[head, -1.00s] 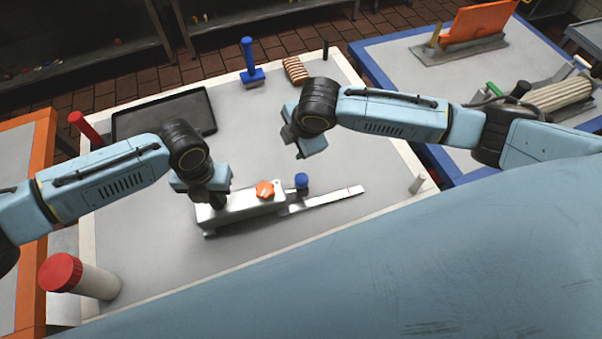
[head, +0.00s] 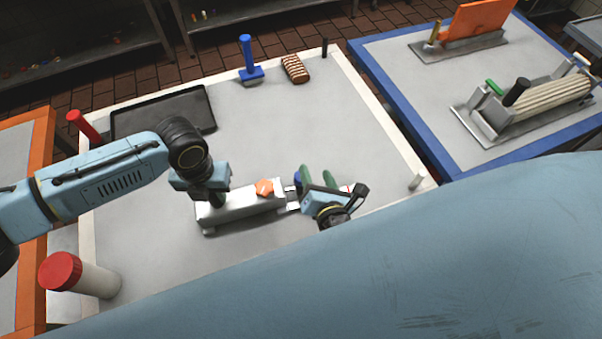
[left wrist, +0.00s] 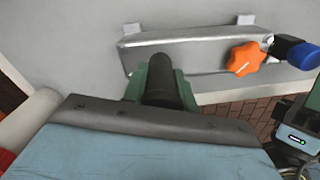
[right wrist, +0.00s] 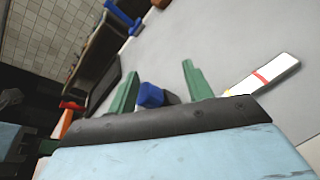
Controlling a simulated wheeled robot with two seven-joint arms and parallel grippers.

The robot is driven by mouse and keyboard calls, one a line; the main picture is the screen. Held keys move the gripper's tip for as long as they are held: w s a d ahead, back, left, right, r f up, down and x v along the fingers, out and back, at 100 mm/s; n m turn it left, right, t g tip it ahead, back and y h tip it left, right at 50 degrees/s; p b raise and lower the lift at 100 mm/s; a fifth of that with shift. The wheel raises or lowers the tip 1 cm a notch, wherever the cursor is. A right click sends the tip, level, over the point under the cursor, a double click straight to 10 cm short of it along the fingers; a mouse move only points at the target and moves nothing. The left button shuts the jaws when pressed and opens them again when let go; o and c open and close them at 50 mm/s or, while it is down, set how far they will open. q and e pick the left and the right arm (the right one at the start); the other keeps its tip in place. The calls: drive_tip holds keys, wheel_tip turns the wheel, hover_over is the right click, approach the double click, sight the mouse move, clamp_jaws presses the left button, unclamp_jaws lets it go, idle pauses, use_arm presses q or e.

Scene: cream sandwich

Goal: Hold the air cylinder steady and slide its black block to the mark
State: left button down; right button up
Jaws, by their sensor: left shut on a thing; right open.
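The air cylinder is a silver body (head: 240,209) with an orange knob (head: 265,187), lying on the table. My left gripper (head: 217,198) is shut on its dark upright post (left wrist: 164,82) at the left end. The sliding block carries a blue knob (right wrist: 150,95), and a little of its black part (right wrist: 171,98) shows in the right wrist view. A pale strip (right wrist: 240,90) with a red mark (right wrist: 262,77) extends beyond. My right gripper (right wrist: 160,86) is open, its green fingers on either side of the blue knob. In the head view the right gripper hides most of the block and strip.
A black tray (head: 165,112) lies at the back left, with a blue-handled tool (head: 250,62) and a striped brown block (head: 295,68) at the back. A red-capped white container (head: 85,275) stands front left. The table middle behind the cylinder is clear.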

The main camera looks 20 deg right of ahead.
drive_tip(key=s+n+t+y, duration=0.1)
drive_tip(key=s+n, duration=0.2)
drive_tip(key=s+a+n+t+y, duration=0.1)
drive_tip(key=s+n, duration=0.2)
drive_tip(key=s+a+n+t+y, duration=0.1)
drive_tip(key=s+n, duration=0.2)
drive_tip(key=shift+s+f+y, duration=0.3)
drive_tip(key=shift+y, duration=0.1)
drive_tip(key=w, duration=0.4)
drive_tip(key=w+a, duration=0.1)
drive_tip(key=w, duration=0.6)
drive_tip(key=shift+w+a, duration=0.15)
drive_tip(key=shift+w, duration=0.2)
clamp_jaws()
